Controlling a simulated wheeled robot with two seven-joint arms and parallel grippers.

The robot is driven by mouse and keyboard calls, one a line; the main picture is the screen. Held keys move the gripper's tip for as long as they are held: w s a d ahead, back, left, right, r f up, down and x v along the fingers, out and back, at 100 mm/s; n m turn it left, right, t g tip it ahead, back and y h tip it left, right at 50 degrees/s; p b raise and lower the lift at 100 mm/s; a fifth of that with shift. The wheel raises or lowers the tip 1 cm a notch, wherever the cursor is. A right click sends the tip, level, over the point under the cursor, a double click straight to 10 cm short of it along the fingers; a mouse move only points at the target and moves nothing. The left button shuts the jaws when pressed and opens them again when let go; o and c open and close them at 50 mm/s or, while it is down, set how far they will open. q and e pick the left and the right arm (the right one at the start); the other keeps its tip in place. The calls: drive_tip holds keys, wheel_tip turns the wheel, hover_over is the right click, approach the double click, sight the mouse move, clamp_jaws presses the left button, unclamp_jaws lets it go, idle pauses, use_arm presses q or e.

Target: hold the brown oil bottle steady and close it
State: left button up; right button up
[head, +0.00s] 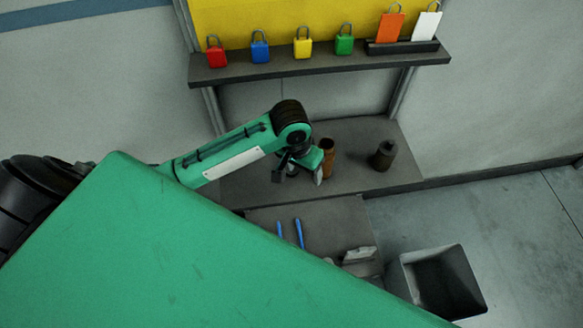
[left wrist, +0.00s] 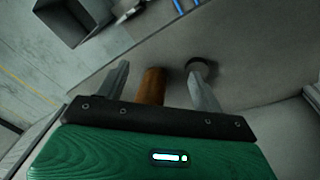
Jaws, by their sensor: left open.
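The brown oil bottle (head: 328,160) stands upright on the grey bench, with a dark top. My left gripper (head: 304,174) is just left of it in the head view, open and empty. In the left wrist view the brown bottle (left wrist: 152,86) shows between the two spread fingers (left wrist: 160,72), closer to the left one; I see no clear contact. A dark round ring-like thing (left wrist: 194,62) lies by the right fingertip, which partly covers it; I cannot tell whether it is a cap. My right gripper is not in view.
A dark grey bottle (head: 384,156) stands right of the brown one. Several coloured padlocks sit on a shelf (head: 320,67) above, with orange and white tags at its right. Two blue sticks (head: 290,233) lie on a lower surface. A grey bin (head: 472,283) stands at the lower right.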

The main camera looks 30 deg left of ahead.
use_arm(q)
drive_tip(key=w+a+r+n+g+y, duration=0.1)
drive_tip(key=w+a+r+n, duration=0.1)
drive_tip(key=w+a+r, duration=0.2)
drive_tip(key=shift+w+a, duration=0.7)
drive_tip(key=shift+a, duration=0.4)
wheel_tip(320, 180, down, 8)
drive_tip(key=shift+f, duration=0.15)
drive_tip(key=shift+f+p, duration=0.4)
drive_tip(key=shift+f, duration=2.4)
drive_tip(key=c, duration=1.1)
